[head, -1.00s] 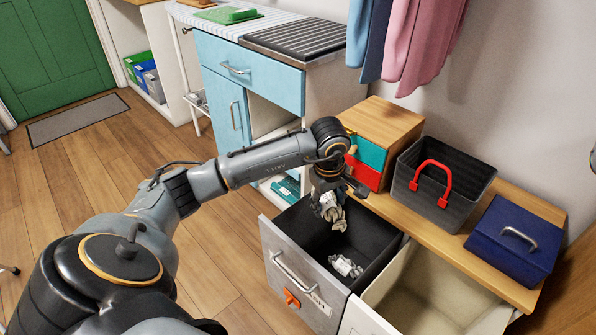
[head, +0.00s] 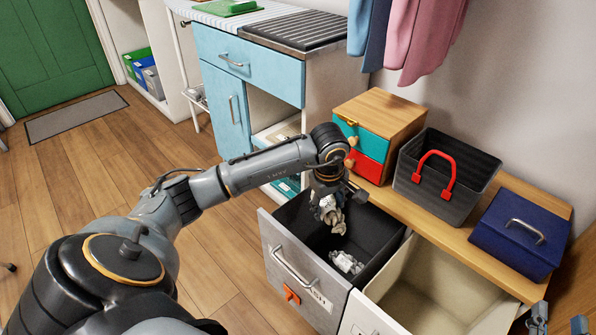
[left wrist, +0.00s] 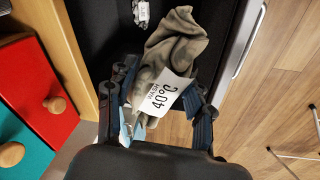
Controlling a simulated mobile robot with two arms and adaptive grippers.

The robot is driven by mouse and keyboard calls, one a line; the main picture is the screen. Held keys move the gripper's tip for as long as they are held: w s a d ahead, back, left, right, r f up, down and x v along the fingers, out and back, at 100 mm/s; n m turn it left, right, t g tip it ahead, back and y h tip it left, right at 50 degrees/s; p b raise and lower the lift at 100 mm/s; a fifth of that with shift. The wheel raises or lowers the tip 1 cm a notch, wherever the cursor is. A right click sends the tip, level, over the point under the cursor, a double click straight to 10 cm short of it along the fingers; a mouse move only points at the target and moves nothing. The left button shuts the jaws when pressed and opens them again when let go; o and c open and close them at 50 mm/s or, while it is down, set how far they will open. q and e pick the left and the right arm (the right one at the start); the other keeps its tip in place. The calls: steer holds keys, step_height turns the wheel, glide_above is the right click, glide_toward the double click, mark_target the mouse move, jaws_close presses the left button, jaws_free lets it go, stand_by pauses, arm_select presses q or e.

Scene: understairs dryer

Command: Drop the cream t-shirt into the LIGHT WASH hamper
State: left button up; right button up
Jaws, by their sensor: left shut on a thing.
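My left gripper (head: 328,203) is shut on a crumpled grey-beige garment (left wrist: 180,45), which also shows small in the head view (head: 334,219). Its white tag (left wrist: 162,93) reads "WASH 40°C". The garment hangs above the dark-lined, grey-fronted hamper (head: 279,248), whose label is only partly readable, ending in "SH". The cream-lined hamper (head: 435,270) stands open directly to its right; its front is mostly cut off. My right gripper (head: 560,322) shows only as two spread fingertips at the bottom right edge, with nothing visible between them.
A small crumpled piece (head: 346,263) lies in the dark hamper. A wooden shelf behind holds a small drawer box (head: 385,110), a black basket with red handle (head: 470,165) and a blue box (head: 520,235). Clothes (head: 420,40) hang above.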

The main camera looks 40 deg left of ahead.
stand_by(0.3)
arm_select(q)
steer(key=o, duration=1.3)
steer(key=r, duration=0.4)
steer(key=s+r, duration=0.1)
steer(key=r, duration=0.3)
steer(key=s+r, duration=0.1)
steer(key=r, duration=0.2)
steer(key=shift+d+r, duration=0.25)
steer(key=shift+r, duration=0.15)
